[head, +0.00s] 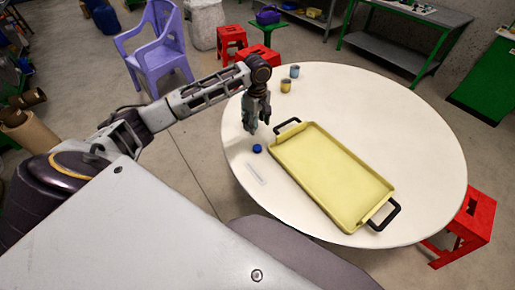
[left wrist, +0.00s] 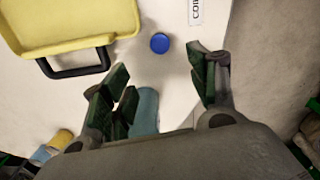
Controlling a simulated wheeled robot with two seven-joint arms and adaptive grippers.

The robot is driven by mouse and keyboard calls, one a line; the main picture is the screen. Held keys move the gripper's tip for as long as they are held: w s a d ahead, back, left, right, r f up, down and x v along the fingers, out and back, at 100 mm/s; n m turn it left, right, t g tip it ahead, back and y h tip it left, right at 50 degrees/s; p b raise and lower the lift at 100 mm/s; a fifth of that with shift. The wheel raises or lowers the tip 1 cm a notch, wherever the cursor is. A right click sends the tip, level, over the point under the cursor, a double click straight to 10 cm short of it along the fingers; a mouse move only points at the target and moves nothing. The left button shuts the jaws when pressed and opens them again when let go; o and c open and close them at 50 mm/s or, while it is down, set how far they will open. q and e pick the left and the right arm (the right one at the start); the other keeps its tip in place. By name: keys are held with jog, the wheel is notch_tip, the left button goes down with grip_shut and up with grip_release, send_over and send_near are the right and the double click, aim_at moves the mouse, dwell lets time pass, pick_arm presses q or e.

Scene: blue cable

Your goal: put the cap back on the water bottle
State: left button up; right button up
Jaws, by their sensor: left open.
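A round blue cap (head: 257,148) lies on the white table near its left edge, just in front of my left gripper (head: 262,124). In the left wrist view the cap (left wrist: 160,43) shows beyond the two fingertips, apart from them. My left gripper (left wrist: 158,75) is open, pointing down above the table. A pale teal object (left wrist: 146,108), perhaps the water bottle, shows between the fingers, partly hidden by the left finger and gripper body; I cannot tell whether it is touched. In the head view the gripper hides most of that spot. My right gripper is not in view.
A yellow tray (head: 385,190) with black handles lies right of the cap. A white label strip (head: 257,173) lies in front of the cap. The table's right side is clear.

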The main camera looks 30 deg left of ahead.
pick_arm(q)
send_over(257, 147)
jog(key=shift+f+b, duration=0.3)
jog(key=shift+f, duration=4.05)
jog(key=shift+d+f, duration=0.1)
jog(key=shift+f, duration=2.5)
jog(key=c, duration=0.8)
